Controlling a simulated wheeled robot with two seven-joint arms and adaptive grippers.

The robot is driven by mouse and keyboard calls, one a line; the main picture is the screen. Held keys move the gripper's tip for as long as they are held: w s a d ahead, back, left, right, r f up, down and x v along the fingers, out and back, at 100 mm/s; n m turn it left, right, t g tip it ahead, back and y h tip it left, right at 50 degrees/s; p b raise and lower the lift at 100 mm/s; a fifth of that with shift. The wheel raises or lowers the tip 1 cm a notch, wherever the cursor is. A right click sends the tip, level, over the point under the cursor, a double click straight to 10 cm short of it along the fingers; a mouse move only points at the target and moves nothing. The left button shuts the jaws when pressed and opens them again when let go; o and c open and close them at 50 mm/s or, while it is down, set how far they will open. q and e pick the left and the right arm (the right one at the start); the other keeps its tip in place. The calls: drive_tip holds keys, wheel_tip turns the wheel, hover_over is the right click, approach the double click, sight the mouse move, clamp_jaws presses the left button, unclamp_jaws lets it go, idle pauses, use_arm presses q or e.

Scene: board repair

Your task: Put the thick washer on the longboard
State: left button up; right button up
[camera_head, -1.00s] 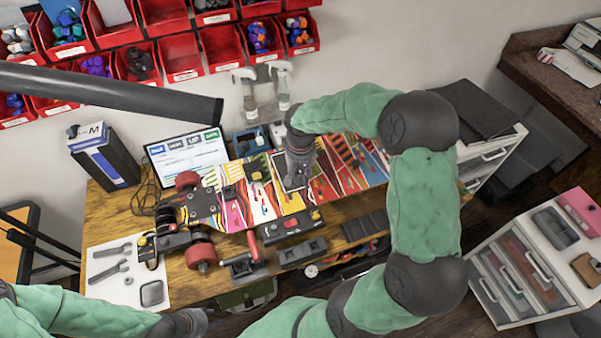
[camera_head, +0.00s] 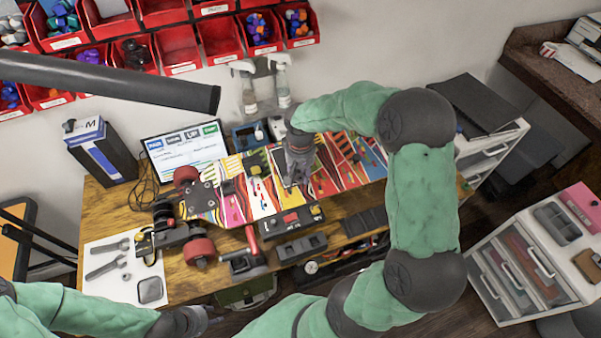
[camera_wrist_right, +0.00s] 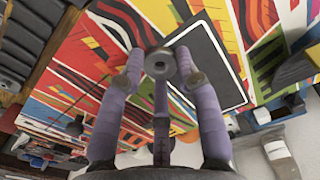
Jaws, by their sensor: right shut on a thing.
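The longboard (camera_head: 340,165) lies on the wooden bench with its colourful striped side up and a truck with red wheels at its left end. My right gripper (camera_head: 291,184) is over the middle of the board, at a dark rectangle with a light outline. In the right wrist view, my right gripper (camera_wrist_right: 162,68) is shut on a grey round washer with a centre hole, the thick washer (camera_wrist_right: 159,63). The washer is in front of the board's dark rectangle (camera_wrist_right: 213,62); I cannot tell whether it touches. My left gripper (camera_head: 194,321) is at the lower left, away from the board, its fingers unclear.
A white mat (camera_head: 108,287) with wrenches lies at the bench's left end. Black trays (camera_head: 302,249) line the front edge. A monitor (camera_head: 185,152), spray bottles (camera_head: 283,85) and red bins (camera_head: 181,58) are behind. A drawer cabinet (camera_head: 525,265) stands at right.

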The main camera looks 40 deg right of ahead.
drive_tip(key=shift+f, duration=0.5)
idle(0.5)
drive_tip(key=o, duration=1)
drive_tip(key=shift+c, duration=0.8)
drive_tip(key=shift+r, duration=0.15)
wheel_tip(320, 180, up, 7)
drive_tip(key=p, duration=0.5)
drive_tip(key=shift+r, duration=0.2)
